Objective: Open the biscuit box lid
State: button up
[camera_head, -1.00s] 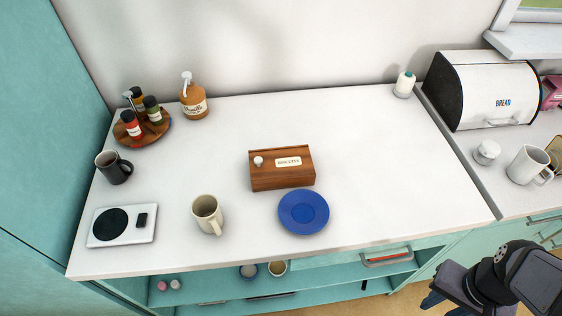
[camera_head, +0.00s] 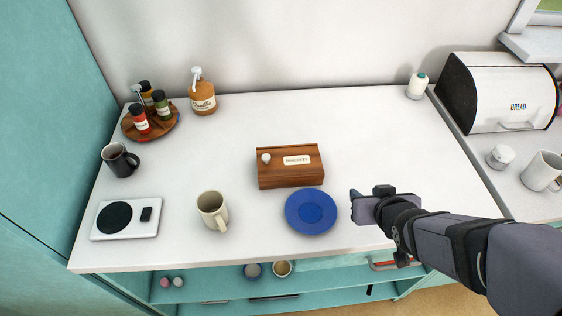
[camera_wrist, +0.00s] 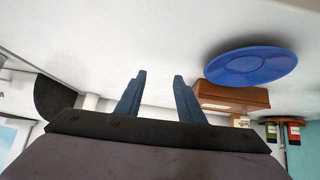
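The biscuit box (camera_head: 290,176) is a brown wooden box with a white label and a pale round knob (camera_head: 266,158) at the left of its lid (camera_head: 289,155). The lid is shut. The box stands mid-counter behind the blue plate, and it also shows in the wrist view (camera_wrist: 232,97), partly hidden by the plate. My gripper (camera_head: 357,203) is at the counter's front right, to the right of the plate and apart from the box. In the wrist view its two blue fingers (camera_wrist: 158,75) are spread, with nothing between them.
A cream mug (camera_head: 213,208) stands to the left, near a white scale (camera_head: 126,218). The counter right of the box is clear. A bread bin (camera_head: 498,94) stands at the far right.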

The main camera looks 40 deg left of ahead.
aim_at(267, 157)
jog(key=s+a+n+y, duration=0.1)
jog(key=a, duration=0.2)
jog(key=s+a+r+n+y, duration=0.1)
jog(key=s+a, duration=0.1)
jog(key=a, duration=0.2)
jog(key=s+a+r+n+y, duration=0.1)
jog(key=a, duration=0.3)
jog(key=shift+s+y, duration=0.35)
jog(key=shift+y, duration=0.05)
jog(key=s+a+r+n+g+y, duration=0.2)
jog(key=s+a+r+y, duration=0.1)
jog(key=s+a, duration=0.3)
jog(key=shift+w+p+x, duration=0.2)
jog(key=shift+p+x, duration=0.05)
jog(key=shift+x, duration=1.8)
jog(key=shift+w+p+x, duration=0.15)
jog(key=shift+p+x, duration=0.1)
jog(key=shift+x, duration=1.8)
jog(key=shift+d+f, duration=0.1)
jog(key=shift+d, duration=0.15)
jog(key=shift+t, duration=0.3)
grip_shut()
